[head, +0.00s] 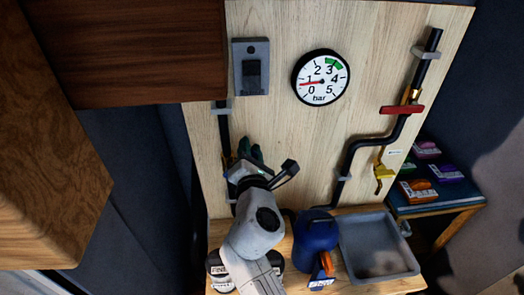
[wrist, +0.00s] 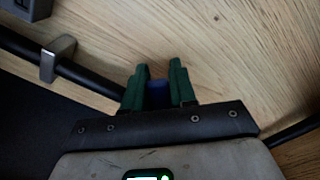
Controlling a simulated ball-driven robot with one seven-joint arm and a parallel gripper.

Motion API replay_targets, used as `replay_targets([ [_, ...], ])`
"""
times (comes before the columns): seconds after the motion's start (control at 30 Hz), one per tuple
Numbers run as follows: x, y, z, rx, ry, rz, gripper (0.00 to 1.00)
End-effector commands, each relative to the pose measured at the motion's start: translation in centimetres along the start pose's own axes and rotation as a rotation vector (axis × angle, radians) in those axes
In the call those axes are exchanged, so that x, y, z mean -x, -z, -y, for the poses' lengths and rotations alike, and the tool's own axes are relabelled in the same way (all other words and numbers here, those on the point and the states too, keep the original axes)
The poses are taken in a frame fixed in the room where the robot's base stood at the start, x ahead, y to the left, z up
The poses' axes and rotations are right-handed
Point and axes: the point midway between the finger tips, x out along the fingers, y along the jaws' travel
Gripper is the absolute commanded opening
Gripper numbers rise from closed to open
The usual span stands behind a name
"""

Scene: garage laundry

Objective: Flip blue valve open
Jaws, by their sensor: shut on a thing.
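The blue valve handle (wrist: 158,95) shows in the wrist view as a small dark blue piece between the green fingers of my gripper (wrist: 160,88). The fingers are shut on it from both sides. In the head view my gripper (head: 248,153) is at the black pipe on the left of the wooden panel, and it hides the blue handle there. The handle's angle and the valve body cannot be made out.
A pressure gauge (head: 320,77) reads near the low end. A red valve handle (head: 402,110) and a yellow one (head: 383,174) are on the right pipe. Below stand a blue container (head: 314,234) and a grey tray (head: 350,265). A brown cabinet (head: 130,50) hangs upper left.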

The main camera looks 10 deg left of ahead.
Motion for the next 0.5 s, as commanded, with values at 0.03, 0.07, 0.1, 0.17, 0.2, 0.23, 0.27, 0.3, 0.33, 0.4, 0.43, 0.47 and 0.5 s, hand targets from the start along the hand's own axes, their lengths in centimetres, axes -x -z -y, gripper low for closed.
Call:
replay_targets([
  [0.03,-0.03,0.01,-0.39,0.025,0.001,-0.002,0.00],
  [0.07,-0.04,0.06,-0.53,0.039,0.001,-0.002,0.00],
  [0.1,-0.05,0.11,-0.68,0.057,0.001,-0.002,0.00],
  [0.17,-0.06,0.15,-0.83,0.078,0.002,-0.002,0.00],
  [0.2,-0.07,0.17,-0.91,0.089,0.002,-0.002,0.00],
  [0.23,-0.07,0.19,-0.96,0.096,0.002,-0.002,0.00],
  [0.27,-0.07,0.21,-1.02,0.103,0.001,-0.002,0.00],
  [0.3,-0.06,0.24,-1.07,0.110,0.001,-0.002,0.00],
  [0.33,-0.06,0.27,-1.11,0.115,0.001,-0.002,0.00],
  [0.4,-0.06,0.32,-1.16,0.123,0.001,-0.002,0.00],
  [0.43,-0.06,0.34,-1.18,0.125,0.000,-0.002,0.00],
  [0.47,-0.06,0.35,-1.18,0.127,0.000,-0.002,0.00],
  [0.5,-0.05,0.37,-1.19,0.128,0.000,-0.002,0.00],
])
